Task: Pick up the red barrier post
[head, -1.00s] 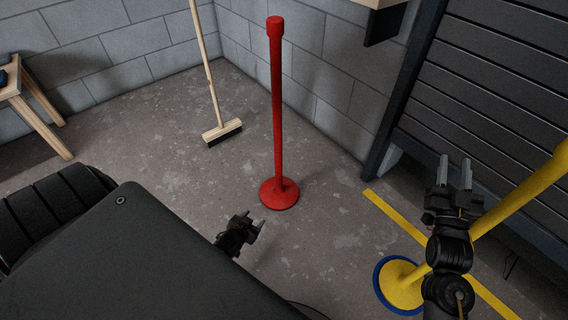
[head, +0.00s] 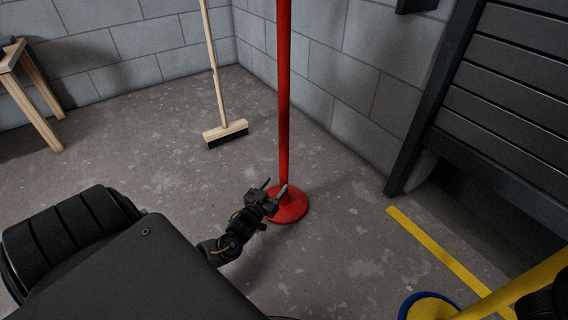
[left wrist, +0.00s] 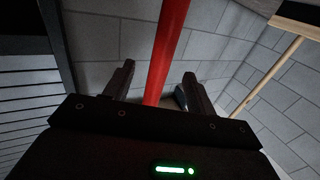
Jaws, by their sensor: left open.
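The red barrier post (head: 284,100) stands upright on its round red base (head: 291,208) on the concrete floor; its top is out of the head view. My left gripper (head: 274,187) is open, with its fingers pointing at the lower part of the post, and overlaps the base in the picture. In the left wrist view the red pole (left wrist: 168,45) shows in the gap between the open fingers (left wrist: 158,72). I cannot tell whether it is within the jaws or just beyond them. My right gripper is not seen; only a dark piece of my right arm shows at the lower right edge.
A broom (head: 226,132) leans at the back wall. A wooden bench (head: 32,100) stands far left. A yellow post with a blue-rimmed base (head: 430,306) is at lower right, near a yellow floor stripe (head: 445,255). A dark slatted shutter (head: 510,90) fills the right.

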